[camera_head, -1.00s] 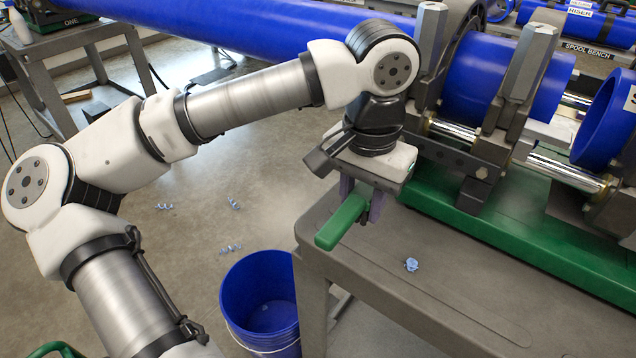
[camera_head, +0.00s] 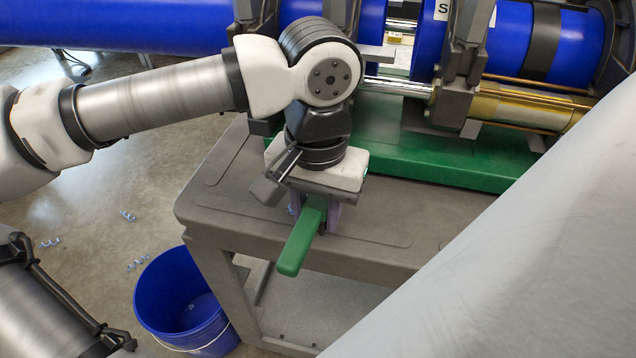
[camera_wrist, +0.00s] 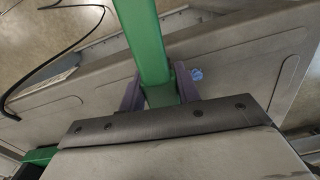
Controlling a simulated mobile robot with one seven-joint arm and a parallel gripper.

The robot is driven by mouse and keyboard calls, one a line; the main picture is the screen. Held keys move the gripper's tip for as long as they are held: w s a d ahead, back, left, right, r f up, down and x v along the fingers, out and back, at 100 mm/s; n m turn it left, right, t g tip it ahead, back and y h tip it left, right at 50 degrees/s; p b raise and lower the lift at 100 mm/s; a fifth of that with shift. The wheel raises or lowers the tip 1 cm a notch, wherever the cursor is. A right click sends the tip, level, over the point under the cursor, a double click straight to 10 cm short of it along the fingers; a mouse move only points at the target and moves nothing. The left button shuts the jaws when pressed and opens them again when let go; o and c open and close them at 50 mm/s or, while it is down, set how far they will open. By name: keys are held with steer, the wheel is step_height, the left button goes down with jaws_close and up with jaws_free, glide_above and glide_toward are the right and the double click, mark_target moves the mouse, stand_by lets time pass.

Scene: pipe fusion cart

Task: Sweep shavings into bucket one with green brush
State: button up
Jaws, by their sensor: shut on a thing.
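My gripper (camera_head: 318,214) is shut on the green brush (camera_head: 301,240) and holds it over the grey cart top (camera_head: 380,215). In the wrist view the brush (camera_wrist: 146,45) runs between the two purple fingers. Its bristles cannot be made out. A small light-blue shaving (camera_wrist: 196,74) lies on the cart top just right of the brush in the wrist view. In the head view only a bit of blue shows beside the fingers. A blue bucket (camera_head: 160,290) stands on the floor below the cart's left end. A small light piece shows inside it; no number is readable.
Several blue shavings (camera_head: 128,215) lie on the floor left of the cart. A green base with the pipe clamps and blue pipe (camera_head: 130,22) stands behind the cart top. A large grey surface blocks the lower right of the head view.

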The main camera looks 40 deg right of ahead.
steer(key=shift+w+a+f+b, duration=0.1)
steer(key=shift+w+f+b, duration=0.1)
steer(key=shift+f+b, duration=0.45)
steer(key=shift+w+a+f+b, duration=0.15)
steer(key=shift+f+b, duration=0.2)
steer(key=shift+f, duration=0.6)
steer(key=shift+w+a+r, duration=0.1)
steer(key=shift+w+a, duration=0.35)
steer(key=shift+w, duration=0.25)
steer(key=shift+w+a+p, duration=0.25)
steer(key=shift+w+a, duration=0.8)
steer(key=shift+w, duration=0.6)
steer(key=shift+w+a+p, duration=0.3)
steer(key=shift+w+a, duration=0.7)
steer(key=shift+w, duration=0.65)
steer(key=shift+w+a+p, duration=0.25)
steer(key=shift+w+a, duration=0.8)
steer(key=shift+w, duration=0.6)
steer(key=shift+r, duration=0.3)
steer(key=shift+s+d+r+p, duration=0.1)
steer(key=shift+s+r+p, duration=0.1)
steer(key=shift+r+p, duration=0.55)
steer(key=shift+s+d+r+p, duration=0.2)
steer(key=shift+r+p, duration=0.4)
steer(key=shift+r, duration=0.3)
steer(key=shift+s+d+r+p, duration=0.1)
steer(key=shift+s+r+p, duration=0.1)
steer(key=shift+r+p, duration=0.55)
steer(key=shift+r, duration=0.1)
